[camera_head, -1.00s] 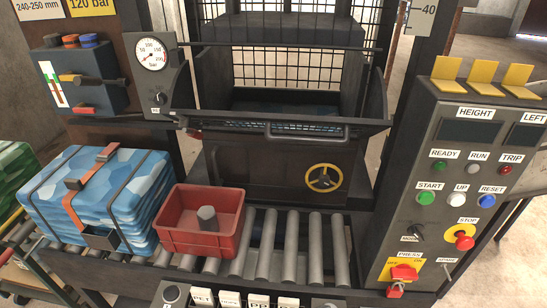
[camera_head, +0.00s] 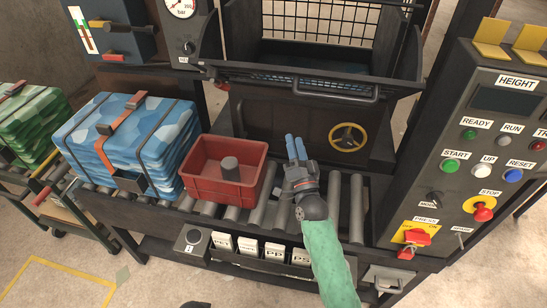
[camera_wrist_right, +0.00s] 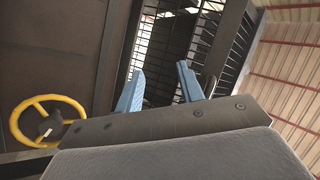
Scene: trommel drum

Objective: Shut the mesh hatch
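The mesh hatch (camera_head: 270,80) is a dark framed panel with a bar handle (camera_head: 335,96) on its front edge. It is folded forward at the front of the dark chamber, seen almost edge-on, and the chamber is open above it. My right gripper (camera_head: 295,147) has two blue fingers pointing up at the chamber front, below and left of the handle and apart from it. In the right wrist view its fingers (camera_wrist_right: 160,90) stand apart with nothing between them. Dark mesh (camera_wrist_right: 210,20) shows beyond them. My left gripper is not in view.
A yellow handwheel (camera_head: 347,137) sits on the chamber front, right of my right gripper. A red crate (camera_head: 225,190) and a strapped blue bale (camera_head: 128,135) rest on the roller conveyor to the left. A control panel (camera_head: 465,190) with buttons stands at the right.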

